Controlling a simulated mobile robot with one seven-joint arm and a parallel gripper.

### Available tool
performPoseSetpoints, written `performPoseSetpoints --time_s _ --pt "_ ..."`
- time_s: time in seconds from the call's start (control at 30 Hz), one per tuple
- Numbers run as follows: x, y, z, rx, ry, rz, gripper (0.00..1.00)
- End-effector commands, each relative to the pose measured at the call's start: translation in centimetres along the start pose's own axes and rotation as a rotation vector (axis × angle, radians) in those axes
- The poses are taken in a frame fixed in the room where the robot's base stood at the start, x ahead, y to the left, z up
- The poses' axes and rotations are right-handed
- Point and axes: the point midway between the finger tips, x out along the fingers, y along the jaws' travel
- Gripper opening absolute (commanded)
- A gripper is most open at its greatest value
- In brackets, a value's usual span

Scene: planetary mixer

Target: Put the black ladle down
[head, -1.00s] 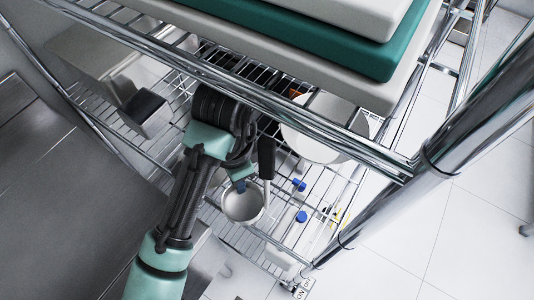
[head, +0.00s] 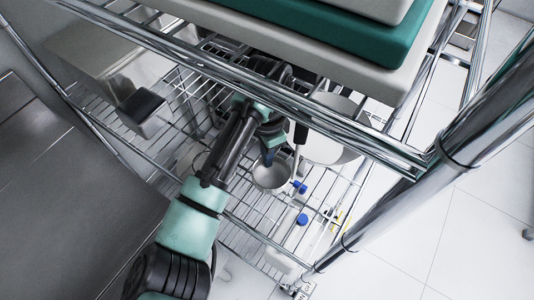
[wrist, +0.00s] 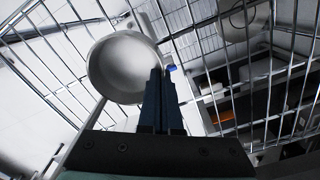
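The ladle has a black handle (head: 301,133), a thin grey shank and a round pale metal bowl (head: 270,176). My gripper (head: 269,158) is at the bowl's rim, over the wire shelf. In the wrist view the two dark blue fingers (wrist: 161,95) are close together against the rim of the bowl (wrist: 122,65), and the bowl moves with them. I take them as shut on the ladle. The pinch itself is hard to see. The bowl appears above the lower wire shelf (head: 265,232); I cannot tell whether it touches it.
A large white pot (head: 318,150) stands behind the handle. Another round pale vessel is partly hidden by my arm. Chrome rails and a post (head: 480,110) bound the rack. Stacked trays (head: 370,50) lie above.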

Motion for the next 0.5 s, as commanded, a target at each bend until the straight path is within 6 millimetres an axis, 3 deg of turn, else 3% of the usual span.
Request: performPoseSetpoints --time_s 0.3,0.5 --pt "0.28 0.0 -0.01 0.0 0.001 0.0 0.0" --pt "0.23 -0.01 -0.01 0.001 0.001 -0.001 0.3"
